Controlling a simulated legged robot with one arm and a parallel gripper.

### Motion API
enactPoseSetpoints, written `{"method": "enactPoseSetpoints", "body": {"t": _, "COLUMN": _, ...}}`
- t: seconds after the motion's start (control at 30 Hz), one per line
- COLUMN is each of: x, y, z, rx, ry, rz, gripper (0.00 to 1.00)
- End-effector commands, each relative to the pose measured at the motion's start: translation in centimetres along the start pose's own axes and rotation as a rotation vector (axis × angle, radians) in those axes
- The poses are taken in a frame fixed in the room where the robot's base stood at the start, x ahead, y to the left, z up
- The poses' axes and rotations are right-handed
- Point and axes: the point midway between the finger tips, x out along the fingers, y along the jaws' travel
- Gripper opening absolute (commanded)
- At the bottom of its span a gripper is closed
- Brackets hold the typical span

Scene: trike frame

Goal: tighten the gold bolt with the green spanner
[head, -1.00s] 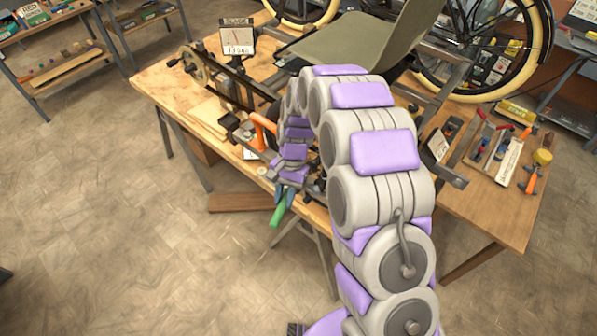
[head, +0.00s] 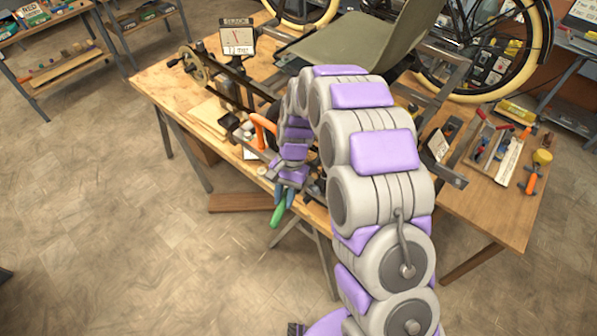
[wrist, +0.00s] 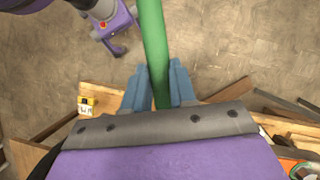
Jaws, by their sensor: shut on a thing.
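The green spanner (head: 277,215) hangs past the front edge of the workbench, its handle pointing down toward the floor in the head view. My gripper (head: 284,195) is shut on this handle. In the wrist view the green handle (wrist: 153,45) runs up between the two blue fingers of my gripper (wrist: 160,88), which press on it from both sides. The spanner's working end is hidden behind my gripper and wrist. I cannot make out the gold bolt in either view, so I cannot tell whether the spanner sits on it.
The wooden workbench (head: 170,95) carries a frame with a grey-green seat (head: 350,48) and an upright gauge sign (head: 238,38). An orange-handled tool (head: 263,127) lies near my wrist. A tool tray (head: 490,148) stands at the right. The floor left of the bench is open.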

Motion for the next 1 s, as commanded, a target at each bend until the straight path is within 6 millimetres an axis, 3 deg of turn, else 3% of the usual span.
{"method": "enactPoseSetpoints", "body": {"t": 1.0, "x": 0.0, "y": -1.8, "z": -0.1, "rx": 0.129, "ry": 0.003, "rz": -0.058, "gripper": 0.00}}
